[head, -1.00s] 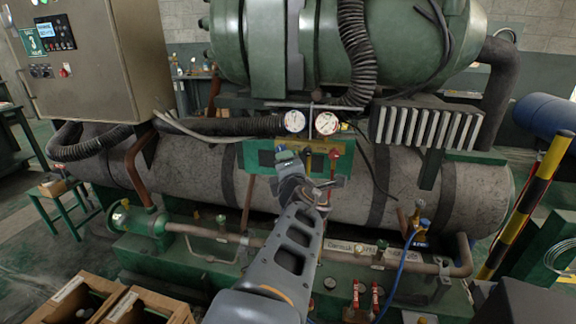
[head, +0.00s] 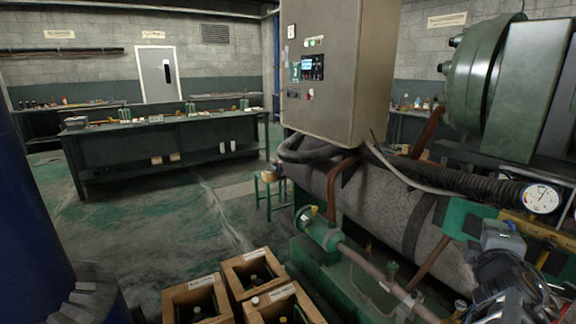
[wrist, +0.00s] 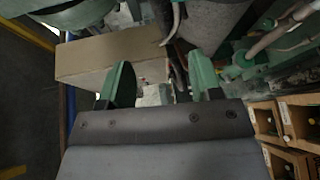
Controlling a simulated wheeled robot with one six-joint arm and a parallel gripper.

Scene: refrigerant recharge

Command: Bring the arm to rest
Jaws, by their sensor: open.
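My gripper (wrist: 163,80) shows in the wrist view as two green fingers standing well apart, with nothing held between them. In the head view my arm is at the lower right, in front of the chiller's grey cylinder (head: 390,205); the fingertips cannot be made out there. A tan box-like cabinet (wrist: 110,58) shows behind the fingers in the wrist view, tilted in the picture.
A control cabinet (head: 335,70) stands above the cylinder. Several wooden crates with bottles (head: 255,268) are on the floor at lower centre. A pressure gauge (head: 541,197) is near my arm.

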